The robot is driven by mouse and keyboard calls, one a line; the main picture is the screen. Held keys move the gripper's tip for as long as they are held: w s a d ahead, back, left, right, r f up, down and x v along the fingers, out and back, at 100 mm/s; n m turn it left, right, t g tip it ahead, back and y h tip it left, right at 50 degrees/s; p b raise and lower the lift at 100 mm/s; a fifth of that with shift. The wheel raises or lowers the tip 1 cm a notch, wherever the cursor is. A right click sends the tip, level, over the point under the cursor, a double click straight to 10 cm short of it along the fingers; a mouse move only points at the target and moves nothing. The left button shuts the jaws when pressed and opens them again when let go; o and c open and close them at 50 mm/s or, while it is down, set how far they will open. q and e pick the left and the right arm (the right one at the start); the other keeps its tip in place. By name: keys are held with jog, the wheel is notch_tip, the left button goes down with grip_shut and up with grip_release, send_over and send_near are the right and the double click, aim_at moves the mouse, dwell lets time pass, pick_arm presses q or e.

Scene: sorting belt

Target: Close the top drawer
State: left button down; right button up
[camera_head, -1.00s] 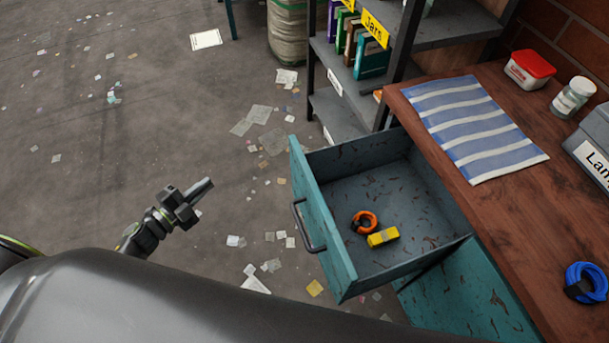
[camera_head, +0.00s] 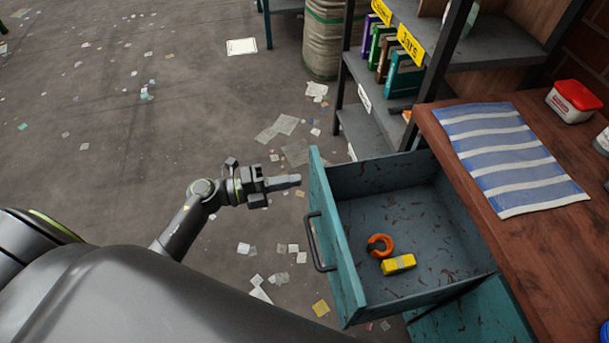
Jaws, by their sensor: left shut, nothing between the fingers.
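The teal top drawer (camera_head: 334,238) is pulled out from under the wooden worktop. Its dark bar handle (camera_head: 317,242) is on the front panel, facing left. Inside the drawer lie an orange ring-shaped item (camera_head: 380,245) and a yellow block (camera_head: 398,264). My left gripper (camera_head: 294,181) is shut and empty. It points right, just left of the upper far end of the drawer front, with a small gap showing between them. My right gripper is not in view.
The wooden worktop (camera_head: 470,122) holds a striped cloth (camera_head: 512,160) and a red-lidded tub (camera_head: 573,101). A shelf with binders (camera_head: 404,75) stands behind the drawer. Paper scraps (camera_head: 283,127) litter the open floor at left.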

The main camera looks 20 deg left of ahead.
aim_at(318, 176)
pick_arm(q)
jog(key=shift+x, duration=1.85)
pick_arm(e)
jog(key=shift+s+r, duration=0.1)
pick_arm(q)
jog(key=shift+w+d, duration=0.3)
jog(key=shift+d, duration=0.15)
jog(key=b+x, duration=0.1)
jog(key=x, duration=2.6)
jog(key=shift+w+r, duration=0.15)
jog(key=shift+w, duration=0.1)
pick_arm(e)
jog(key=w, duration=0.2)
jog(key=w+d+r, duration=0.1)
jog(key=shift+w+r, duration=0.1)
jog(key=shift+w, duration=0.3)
